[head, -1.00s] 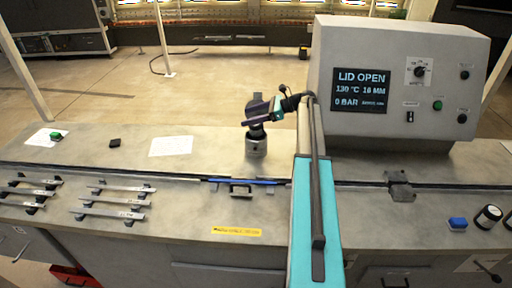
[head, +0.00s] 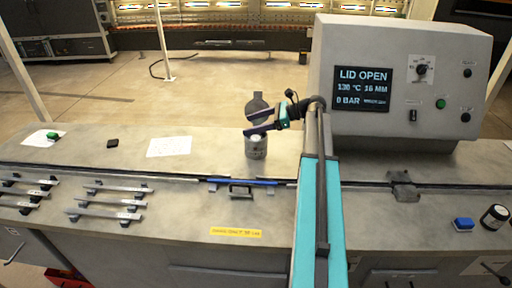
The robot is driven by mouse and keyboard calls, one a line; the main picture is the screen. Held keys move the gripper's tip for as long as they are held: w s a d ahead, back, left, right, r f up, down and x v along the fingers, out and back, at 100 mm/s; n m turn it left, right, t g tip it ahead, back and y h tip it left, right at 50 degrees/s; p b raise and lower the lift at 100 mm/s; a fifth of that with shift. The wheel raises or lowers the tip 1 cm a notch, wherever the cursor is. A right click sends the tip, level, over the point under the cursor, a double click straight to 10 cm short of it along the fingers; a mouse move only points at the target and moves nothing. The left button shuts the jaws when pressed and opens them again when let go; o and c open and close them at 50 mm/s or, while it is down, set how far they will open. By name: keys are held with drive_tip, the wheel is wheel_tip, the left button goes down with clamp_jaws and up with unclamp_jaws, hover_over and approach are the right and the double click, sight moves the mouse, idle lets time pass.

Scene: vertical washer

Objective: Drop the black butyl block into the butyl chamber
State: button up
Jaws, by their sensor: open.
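The butyl chamber (head: 256,148) is a short grey cylinder standing on the bench near the middle of the head view. Its dark round lid (head: 257,101) stands open behind it. My gripper (head: 248,125) is just above the chamber mouth, reaching in from the right. Its two dark fingers are spread apart, with nothing visible between them. I see no black block in the jaws, and the inside of the chamber is hidden. A small black flat piece (head: 112,143) lies on the bench at left; I cannot tell whether it is butyl.
The control console (head: 400,80) stands at right and reads LID OPEN. Several metal bars (head: 110,201) lie at front left. A paper sheet (head: 169,147) lies left of the chamber.

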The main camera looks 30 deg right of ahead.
drive_tip(key=s+a+b, duration=0.2)
drive_tip(key=s+a, duration=0.1)
drive_tip(key=s, duration=0.3)
drive_tip(key=shift+s+r, duration=0.4)
drive_tip(key=shift+f, duration=0.1)
idle(0.9)
